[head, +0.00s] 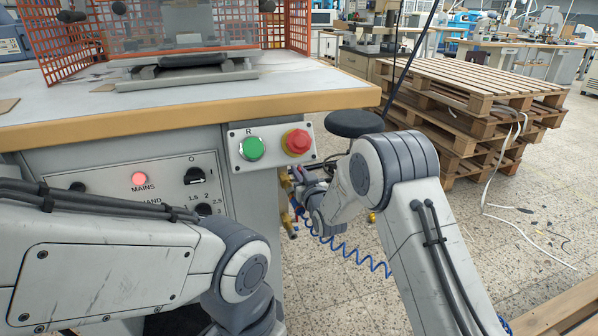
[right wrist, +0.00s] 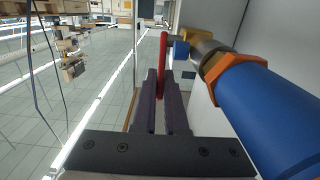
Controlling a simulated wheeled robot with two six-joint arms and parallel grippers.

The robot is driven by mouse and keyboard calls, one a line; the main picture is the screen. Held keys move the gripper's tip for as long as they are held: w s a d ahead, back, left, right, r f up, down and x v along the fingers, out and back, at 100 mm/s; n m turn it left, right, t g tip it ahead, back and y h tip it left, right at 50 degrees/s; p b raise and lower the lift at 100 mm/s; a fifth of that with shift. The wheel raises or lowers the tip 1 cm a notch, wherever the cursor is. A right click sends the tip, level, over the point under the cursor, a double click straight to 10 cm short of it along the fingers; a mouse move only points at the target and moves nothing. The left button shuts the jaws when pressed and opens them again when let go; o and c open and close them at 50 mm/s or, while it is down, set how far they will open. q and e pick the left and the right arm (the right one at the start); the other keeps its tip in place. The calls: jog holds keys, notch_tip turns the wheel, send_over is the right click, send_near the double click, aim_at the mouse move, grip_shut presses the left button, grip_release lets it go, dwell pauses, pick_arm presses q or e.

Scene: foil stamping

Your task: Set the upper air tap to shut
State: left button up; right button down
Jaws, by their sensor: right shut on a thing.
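The upper air tap (head: 286,181) shows as a small brass fitting on the right side of the machine in the head view. My right gripper (head: 301,186) is beside it, small and partly hidden by my own arm. In the right wrist view, the jaws of my right gripper (right wrist: 164,92) are shut on a red lever (right wrist: 163,48), whose end stands out beyond the fingers. A brass fitting (right wrist: 200,50) lies just right of the lever. The lever's exact angle to the tap body is hard to tell. My left gripper is out of view; only its arm shows.
A lower brass fitting (head: 287,222) sits below the upper one, near a coiled blue hose (head: 350,252). A thick blue part with an orange nut (right wrist: 222,66) is close on the right in the wrist view. The button box (head: 272,146) is above; pallets (head: 465,105) stand right.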

jog(key=g+p, duration=0.1)
jog(key=p, duration=0.2)
jog(key=w+r+g+h+p, duration=0.1)
jog(key=g+p, duration=0.1)
jog(key=p, duration=0.1)
jog(key=w+g+p, duration=0.1)
jog(key=p, duration=0.2)
jog(key=shift+a+r+h+p, duration=0.15)
jog(key=shift+a+h+p, duration=0.1)
jog(key=shift+h+p, duration=0.05)
jog(key=shift+w+a+f+g+p, duration=0.1)
jog(key=shift+w+f+g+p, duration=0.15)
jog(key=shift+g+p, duration=0.7)
jog(key=c, duration=1)
grip_release()
jog(key=shift+o, duration=0.2)
jog(key=p+v, duration=0.1)
jog(key=v, duration=0.9)
jog(key=shift+s, duration=0.25)
